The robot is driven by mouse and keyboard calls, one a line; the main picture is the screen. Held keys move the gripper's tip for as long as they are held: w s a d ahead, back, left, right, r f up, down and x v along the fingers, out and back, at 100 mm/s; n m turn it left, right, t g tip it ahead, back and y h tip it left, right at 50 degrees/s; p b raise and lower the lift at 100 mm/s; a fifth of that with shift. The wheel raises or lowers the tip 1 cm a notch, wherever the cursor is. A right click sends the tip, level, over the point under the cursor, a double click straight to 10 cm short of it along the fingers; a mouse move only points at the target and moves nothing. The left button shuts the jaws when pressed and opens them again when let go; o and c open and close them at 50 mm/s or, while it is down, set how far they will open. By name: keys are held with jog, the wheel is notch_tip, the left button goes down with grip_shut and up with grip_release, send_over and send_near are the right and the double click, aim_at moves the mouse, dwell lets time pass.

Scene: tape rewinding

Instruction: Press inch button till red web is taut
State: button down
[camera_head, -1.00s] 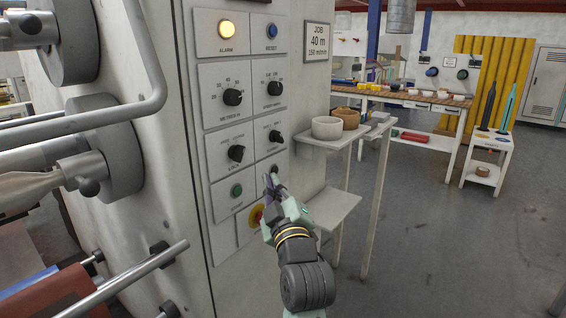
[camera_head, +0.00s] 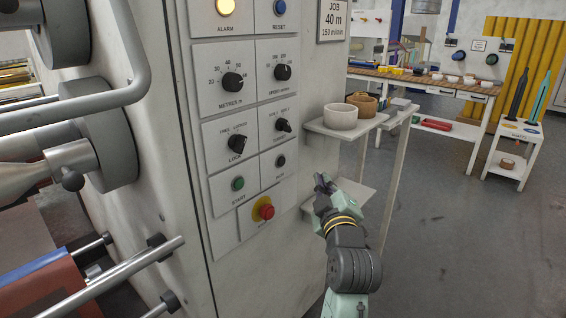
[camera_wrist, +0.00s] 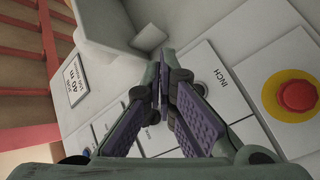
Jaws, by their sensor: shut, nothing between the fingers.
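The inch button (camera_head: 281,160) is a small dark button on the grey control panel (camera_head: 222,222), right of the green start button (camera_head: 238,184). My gripper (camera_head: 321,182) is shut and empty, apart from the panel, to the right of and below the button in the head view. Its purple-padded fingers (camera_wrist: 160,95) meet in the wrist view. The red web (camera_head: 55,290) shows at the lower left by metal rollers; I cannot tell how taut it is.
A red stop button (camera_head: 264,209) on a yellow base sits below the inch button; it also shows in the wrist view (camera_wrist: 297,95). The alarm lamp (camera_head: 226,7) is lit.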

jog(key=w+a, duration=0.5)
jog(key=a, duration=0.1)
jog(key=shift+a, duration=0.3)
jog(key=shift+a, duration=0.1)
dwell(1.2)
jog(key=shift+w+a+p, duration=0.15)
jog(key=shift+a+p, duration=0.1)
jog(key=shift+p, duration=0.05)
jog(key=shift+w+a, duration=0.25)
jog(key=shift+a, duration=0.05)
dwell(0.9)
jog(key=shift+d, duration=0.1)
jog(key=shift+s+d, duration=0.5)
jog(key=shift+d, duration=0.05)
jog(key=shift+s+d, duration=0.75)
jog(key=shift+d, duration=0.3)
jog(key=shift+s+d, duration=0.75)
jog(key=shift+d, duration=0.25)
